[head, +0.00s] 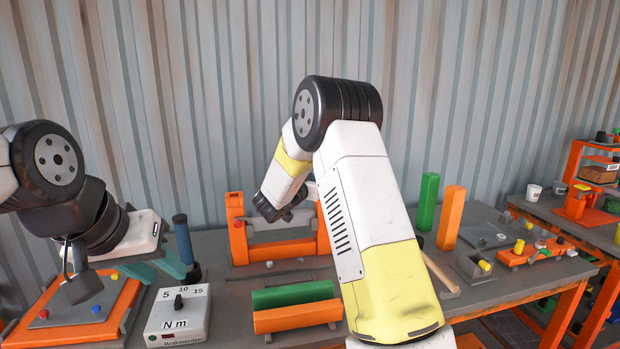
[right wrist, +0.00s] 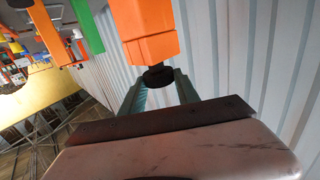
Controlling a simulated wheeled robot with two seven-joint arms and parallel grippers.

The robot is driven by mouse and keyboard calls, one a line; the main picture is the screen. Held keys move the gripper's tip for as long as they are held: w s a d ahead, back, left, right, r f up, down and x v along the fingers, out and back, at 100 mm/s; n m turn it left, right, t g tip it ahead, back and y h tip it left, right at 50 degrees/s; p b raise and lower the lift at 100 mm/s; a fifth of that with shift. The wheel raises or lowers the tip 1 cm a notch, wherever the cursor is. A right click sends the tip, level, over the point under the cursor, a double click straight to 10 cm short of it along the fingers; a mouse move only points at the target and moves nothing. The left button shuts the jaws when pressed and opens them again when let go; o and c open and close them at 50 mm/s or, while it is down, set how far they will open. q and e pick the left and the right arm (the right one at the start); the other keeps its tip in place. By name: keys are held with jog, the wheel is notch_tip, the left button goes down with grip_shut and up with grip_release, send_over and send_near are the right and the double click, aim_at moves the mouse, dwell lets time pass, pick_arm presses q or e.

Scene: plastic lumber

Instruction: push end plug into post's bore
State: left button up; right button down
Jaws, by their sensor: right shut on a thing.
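In the right wrist view, my right gripper (right wrist: 160,88) is shut on a small dark end plug (right wrist: 158,77), held at its teal fingertips. Directly beyond the plug is the end of an orange piece (right wrist: 150,45) that looks like a post. Whether the plug touches it or enters a bore cannot be told. In the head view, my right arm hides its own gripper, the plug and that end. My left gripper (head: 157,272) is at the left, its teal fingers apart and empty, beside a blue-handled tool (head: 183,240).
A green post (head: 290,293) and an orange post (head: 297,318) lie at the front; another green (head: 427,200) and orange post (head: 450,218) stand at the right. An orange fixture (head: 237,235) stands behind. A torque box (head: 178,318) and orange tray (head: 50,335) are front left.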

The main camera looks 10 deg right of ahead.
jog(key=shift+f, duration=0.2)
jog(key=c, duration=0.8)
grip_release()
jog(key=v, duration=0.7)
jog(key=shift+s+a, duration=0.25)
jog(key=shift+s, duration=0.05)
